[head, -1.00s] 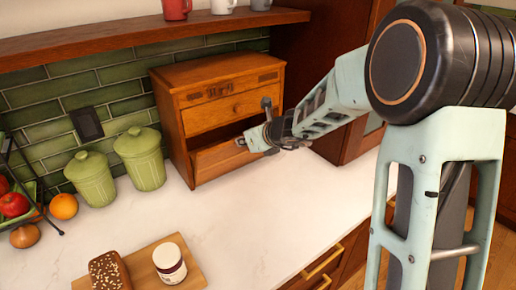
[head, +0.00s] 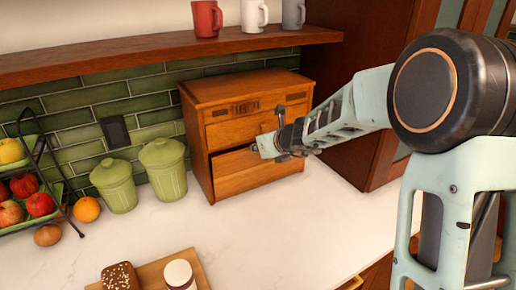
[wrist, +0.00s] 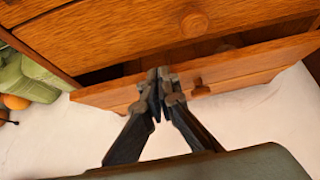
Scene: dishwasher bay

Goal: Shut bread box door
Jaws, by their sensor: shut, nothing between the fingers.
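The wooden bread box (head: 202,142) stands on the counter against the tiled wall in the head view. Its lower door (head: 240,177) is tilted partly open, with a dark gap above it. The door (wrist: 255,66) also shows in the wrist view, with a round knob (wrist: 200,90) on its front. My gripper (head: 260,147) is at the door's upper edge, its fingers shut and empty. In the wrist view the fingertips (wrist: 158,76) overlap the door's edge, left of the knob. I cannot tell if they touch it. The upper drawer (wrist: 150,28) is closed.
Two green canisters (head: 163,168) stand left of the box. A fruit rack (head: 30,190) is farther left. A cutting board (head: 152,273) with bread and a jar lies at the front. Mugs (head: 207,18) stand on the shelf above. The counter (head: 255,235) before the box is clear.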

